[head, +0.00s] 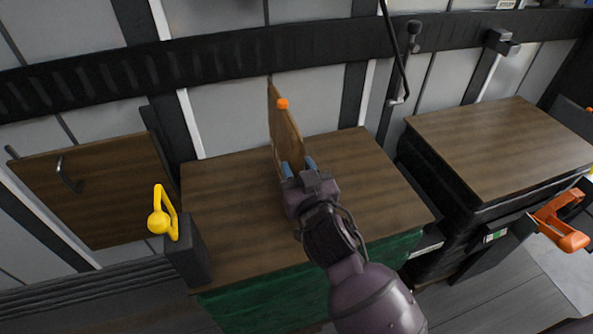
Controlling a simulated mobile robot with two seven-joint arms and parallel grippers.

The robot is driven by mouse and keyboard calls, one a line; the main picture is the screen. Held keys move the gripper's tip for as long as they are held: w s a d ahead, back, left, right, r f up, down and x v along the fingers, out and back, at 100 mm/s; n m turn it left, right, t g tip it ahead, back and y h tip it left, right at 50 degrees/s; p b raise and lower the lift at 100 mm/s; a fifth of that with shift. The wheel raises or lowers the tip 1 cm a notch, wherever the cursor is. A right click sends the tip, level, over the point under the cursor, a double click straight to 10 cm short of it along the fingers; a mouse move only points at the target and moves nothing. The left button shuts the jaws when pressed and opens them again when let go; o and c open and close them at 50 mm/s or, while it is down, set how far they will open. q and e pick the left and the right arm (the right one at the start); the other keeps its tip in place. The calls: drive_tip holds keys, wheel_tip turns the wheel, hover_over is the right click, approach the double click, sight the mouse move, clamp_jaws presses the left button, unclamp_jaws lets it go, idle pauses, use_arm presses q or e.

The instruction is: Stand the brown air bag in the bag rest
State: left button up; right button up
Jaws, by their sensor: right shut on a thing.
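The brown air bag (284,130) is a thin flat brown panel with an orange valve (283,103) near its upper edge. It is on edge, seen nearly side-on, over the wooden top (235,205) of the middle stack. My right gripper (298,168) is shut on its lower near end, with one bluish fingertip on each side. I cannot tell whether the bag's lower edge touches the wood. I cannot make out a bag rest for sure; it may be hidden behind the bag or gripper. My left gripper is not in view.
A dark block with a yellow handle (160,215) stands at the middle stack's left front corner. A second wood-topped stack (505,145) is at the right, with an orange tool (562,228) in front. A black ribbed rail (200,60) crosses the wall behind. The middle top's right side is clear.

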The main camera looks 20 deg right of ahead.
drive_tip(key=shift+f, duration=0.3)
drive_tip(key=o, duration=1.1)
drive_tip(key=shift+c, duration=0.2)
drive_tip(key=shift+r, duration=0.1)
drive_tip(key=s, duration=1.2)
drive_tip(key=shift+d+p, duration=0.2)
drive_tip(key=shift+p, duration=0.15)
drive_tip(key=s+d+f+g, duration=0.2)
drive_tip(key=s+d+f, duration=0.1)
drive_tip(key=f, duration=0.3)
drive_tip(key=s+d+f+g, duration=0.2)
drive_tip(key=s+d+f, duration=0.1)
drive_tip(key=f, duration=0.3)
drive_tip(key=shift+s+d+f+n, duration=0.15)
drive_tip(key=shift+d+f+n, duration=0.2)
drive_tip(key=shift+d, duration=0.15)
drive_tip(key=shift+o, duration=0.4)
drive_tip(key=s+d+f+g, duration=0.3)
drive_tip(key=s+d+f, duration=0.3)
drive_tip(key=s+f, duration=0.2)
drive_tip(key=shift+s+d+g, duration=0.2)
drive_tip(key=shift+d+g, duration=0.1)
